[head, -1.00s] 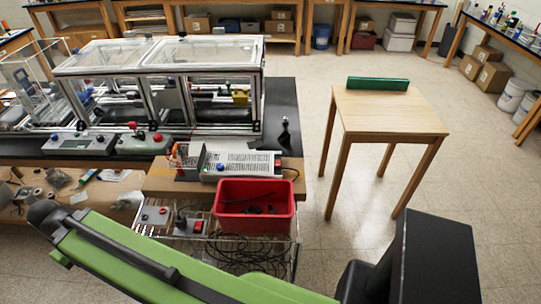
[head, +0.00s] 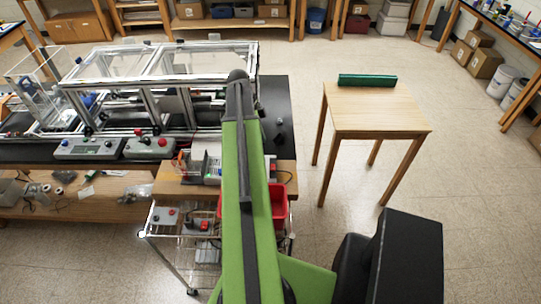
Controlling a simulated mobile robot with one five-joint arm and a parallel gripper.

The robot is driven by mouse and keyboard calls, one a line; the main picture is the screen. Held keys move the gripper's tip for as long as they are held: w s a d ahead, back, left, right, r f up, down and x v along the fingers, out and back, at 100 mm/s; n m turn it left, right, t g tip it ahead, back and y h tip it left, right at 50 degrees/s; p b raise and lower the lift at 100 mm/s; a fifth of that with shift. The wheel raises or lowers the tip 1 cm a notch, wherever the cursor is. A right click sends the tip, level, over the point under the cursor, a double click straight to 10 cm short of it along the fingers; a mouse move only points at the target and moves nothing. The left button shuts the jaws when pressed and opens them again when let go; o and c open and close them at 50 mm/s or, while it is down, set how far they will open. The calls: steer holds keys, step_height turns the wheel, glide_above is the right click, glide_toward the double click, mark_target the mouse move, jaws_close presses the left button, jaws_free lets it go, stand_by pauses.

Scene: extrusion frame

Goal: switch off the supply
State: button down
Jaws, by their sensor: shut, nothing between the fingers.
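A metal-cased unit with a perforated top (head: 205,166), which looks like a power supply, sits on a wooden board at the right end of the bench. My green arm covers its middle. A small red part, possibly its switch, shows just right of the arm (head: 271,168); its position is too small to tell. My gripper is not visible; only the green arm link with its black rounded end shows, standing upright in the picture across the bench.
A red bin (head: 279,204) is partly behind my arm. A wire cart (head: 205,253) below carries grey boxes with red controls (head: 200,226). Control boxes (head: 90,149) and a framed clear enclosure (head: 160,65) stand on the bench. A wooden table (head: 375,110) stands right; floor between is clear.

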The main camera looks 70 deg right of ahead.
mark_target(273, 168)
steer(key=b+x, duration=1.3)
steer(key=x, duration=0.1)
steer(key=shift+w+a+f+b, duration=0.1)
steer(key=shift+w+a+b, duration=0.1)
steer(key=shift+a+b, duration=0.2)
